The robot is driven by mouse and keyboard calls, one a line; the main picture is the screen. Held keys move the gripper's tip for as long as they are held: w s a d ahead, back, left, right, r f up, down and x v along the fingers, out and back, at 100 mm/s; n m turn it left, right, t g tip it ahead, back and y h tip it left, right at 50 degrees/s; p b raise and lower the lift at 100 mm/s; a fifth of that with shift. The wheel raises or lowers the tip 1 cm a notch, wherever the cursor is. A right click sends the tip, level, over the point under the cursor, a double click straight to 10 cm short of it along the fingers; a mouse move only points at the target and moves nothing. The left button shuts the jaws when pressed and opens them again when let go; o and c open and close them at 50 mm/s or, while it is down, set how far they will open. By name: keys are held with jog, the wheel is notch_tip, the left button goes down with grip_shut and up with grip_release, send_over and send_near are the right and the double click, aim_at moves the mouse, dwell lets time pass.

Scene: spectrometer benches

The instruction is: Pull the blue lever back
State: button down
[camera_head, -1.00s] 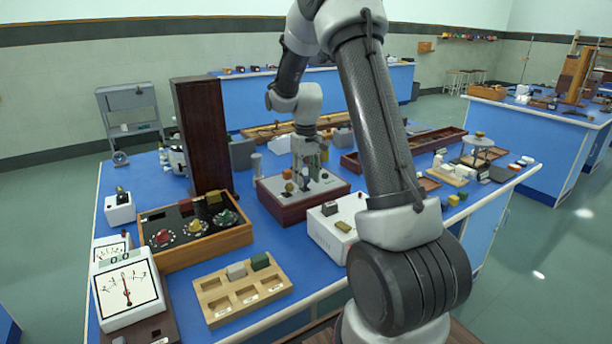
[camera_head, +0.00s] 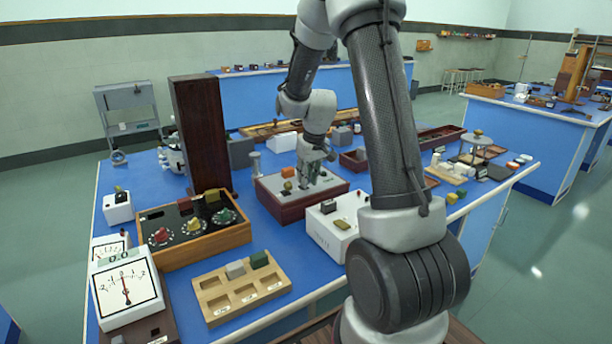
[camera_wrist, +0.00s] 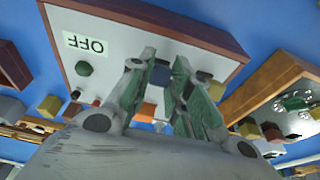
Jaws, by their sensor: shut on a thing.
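The control box (camera_head: 283,210) is dark red with a grey top and stands mid-bench. In the wrist view its grey panel (camera_wrist: 110,30) fills the upper part and bears an OFF label (camera_wrist: 86,44). The blue lever (camera_wrist: 161,76) shows as a small dark blue block between my fingertips. My gripper (camera_wrist: 160,68) is shut on it, low over the panel. In the head view my gripper (camera_head: 311,178) hides the lever. A green knob (camera_wrist: 84,69) and an orange knob (camera_head: 288,172) stand beside it on the panel.
A tall dark wooden case (camera_head: 203,135) stands left of the box. A wooden tray with dials (camera_head: 200,248), a slotted wooden block (camera_head: 225,312) and a needle meter (camera_head: 125,295) are at the front left. A white box (camera_head: 335,230) sits close in front on the right.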

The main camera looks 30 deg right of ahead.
jog(key=c, duration=1.3)
grip_release()
jog(key=v, duration=1.2)
jog(key=shift+s, duration=0.1)
